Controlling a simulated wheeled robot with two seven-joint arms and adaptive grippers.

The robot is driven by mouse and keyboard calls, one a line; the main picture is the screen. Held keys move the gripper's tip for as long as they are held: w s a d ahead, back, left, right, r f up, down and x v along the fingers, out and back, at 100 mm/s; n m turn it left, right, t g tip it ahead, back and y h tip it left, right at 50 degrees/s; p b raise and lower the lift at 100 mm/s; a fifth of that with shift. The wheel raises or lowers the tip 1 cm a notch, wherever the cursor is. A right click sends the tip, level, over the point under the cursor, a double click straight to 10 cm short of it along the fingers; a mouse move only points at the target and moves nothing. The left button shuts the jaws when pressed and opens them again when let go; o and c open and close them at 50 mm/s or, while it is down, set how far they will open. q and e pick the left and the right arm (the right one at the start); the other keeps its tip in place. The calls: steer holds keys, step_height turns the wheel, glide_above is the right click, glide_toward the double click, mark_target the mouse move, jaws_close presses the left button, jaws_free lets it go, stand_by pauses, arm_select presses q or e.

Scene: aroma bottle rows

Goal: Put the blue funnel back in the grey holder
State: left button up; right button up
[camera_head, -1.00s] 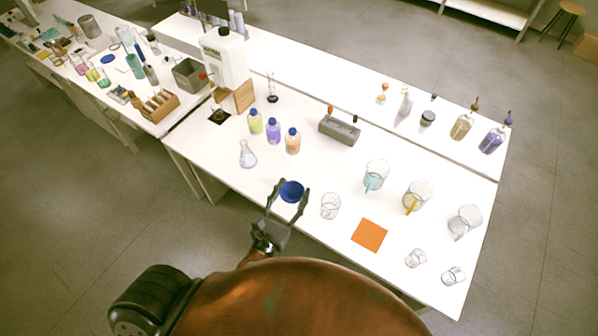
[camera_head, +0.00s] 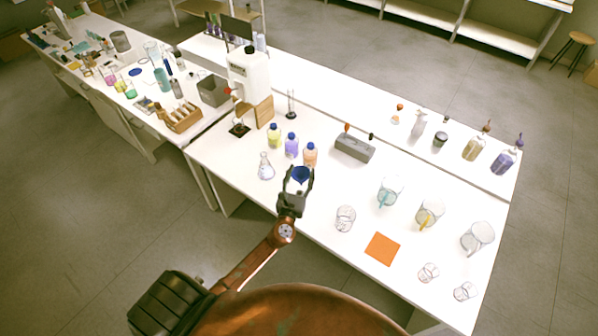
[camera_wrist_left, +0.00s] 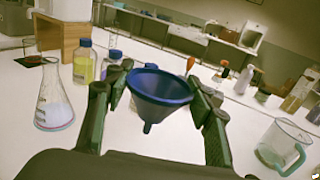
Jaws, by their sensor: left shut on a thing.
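The blue funnel (camera_head: 299,175) is held upright in my left gripper (camera_head: 298,182), over the front part of the white table. In the left wrist view the funnel (camera_wrist_left: 160,90) sits between the two dark fingers of my left gripper (camera_wrist_left: 158,95), with its spout pointing down. The gripper is shut on it. The grey holder (camera_head: 354,149) is a long block on the table, up and to the right of the funnel, with a red-topped and a dark-topped item standing in it. My right gripper is not in view.
Three blue-capped bottles (camera_head: 291,145) stand just behind the funnel, with a conical flask (camera_head: 266,167) to its left. A glass beaker (camera_head: 345,218), an orange mat (camera_head: 382,249) and jugs (camera_head: 388,191) stand to the right. The table between funnel and holder looks clear.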

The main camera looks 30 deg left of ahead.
mark_target(300, 176)
arm_select(q)
steer(key=shift+w+a, duration=0.3)
steer(key=shift+a, duration=0.2)
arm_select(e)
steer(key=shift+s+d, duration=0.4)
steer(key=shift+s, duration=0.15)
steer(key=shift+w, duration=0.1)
arm_select(q)
steer(key=shift+f+b, duration=0.3)
steer(key=shift+b, duration=0.1)
step_height(300, 176, down, 3)
steer(key=b, duration=0.2)
steer(key=shift+b, duration=0.35)
step_height(300, 176, down, 2)
steer(key=shift+f+b, duration=0.1)
steer(key=shift+b, duration=0.9)
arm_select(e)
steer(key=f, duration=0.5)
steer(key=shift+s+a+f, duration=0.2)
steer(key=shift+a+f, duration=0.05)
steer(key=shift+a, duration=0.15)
